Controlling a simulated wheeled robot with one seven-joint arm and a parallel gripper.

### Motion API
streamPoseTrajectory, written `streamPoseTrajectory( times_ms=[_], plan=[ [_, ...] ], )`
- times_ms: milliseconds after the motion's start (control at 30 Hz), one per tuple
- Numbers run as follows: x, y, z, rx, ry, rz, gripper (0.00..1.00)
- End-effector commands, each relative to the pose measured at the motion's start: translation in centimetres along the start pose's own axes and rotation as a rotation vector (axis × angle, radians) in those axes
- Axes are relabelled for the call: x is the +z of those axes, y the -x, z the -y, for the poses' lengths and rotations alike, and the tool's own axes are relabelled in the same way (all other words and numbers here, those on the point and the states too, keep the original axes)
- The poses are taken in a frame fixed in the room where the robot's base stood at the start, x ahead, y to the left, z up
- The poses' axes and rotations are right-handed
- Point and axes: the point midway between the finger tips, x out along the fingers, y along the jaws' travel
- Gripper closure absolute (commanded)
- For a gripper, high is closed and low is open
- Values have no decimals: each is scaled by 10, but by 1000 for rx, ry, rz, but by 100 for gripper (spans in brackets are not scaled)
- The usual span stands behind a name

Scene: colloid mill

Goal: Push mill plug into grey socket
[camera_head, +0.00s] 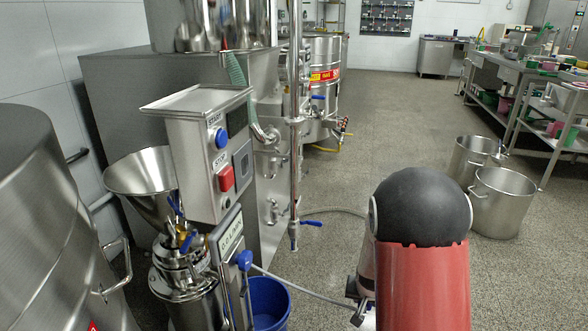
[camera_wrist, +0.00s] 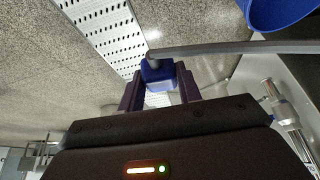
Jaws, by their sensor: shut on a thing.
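The mill plug (camera_wrist: 158,74) is blue, with a grey cable running from it to the right in the wrist view. My gripper (camera_wrist: 159,88) is shut on it, one dark finger on each side. In the head view my arm hides the plug and most of the gripper. The grey cable (camera_head: 305,287) runs there from a blue fitting (camera_head: 244,260) on the mill to my arm. A grey square fitting (camera_head: 242,162), possibly the grey socket, sits on the mill's control box (camera_head: 200,165), up and left of my arm. The plug is apart from it.
A blue bucket (camera_head: 271,301) stands beside the mill; it also shows in the wrist view (camera_wrist: 285,12). A steel funnel (camera_head: 142,185) and a vertical pipe (camera_head: 295,130) flank the control box. Steel pots (camera_head: 503,205) stand at right. The middle floor is open.

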Motion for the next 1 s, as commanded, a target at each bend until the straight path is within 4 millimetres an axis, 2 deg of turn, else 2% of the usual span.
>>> streamPoseTrajectory(
  times_ms=[100,467,667,867,1000],
  plan=[
    [-13,7,2,42,-109,57,86],
    [-40,35,12,125,-472,271,86],
    [-61,66,31,121,-785,454,86],
    [-86,136,79,-17,-1238,714,86],
    [-98,196,115,-166,-1455,839,86]
  ],
)
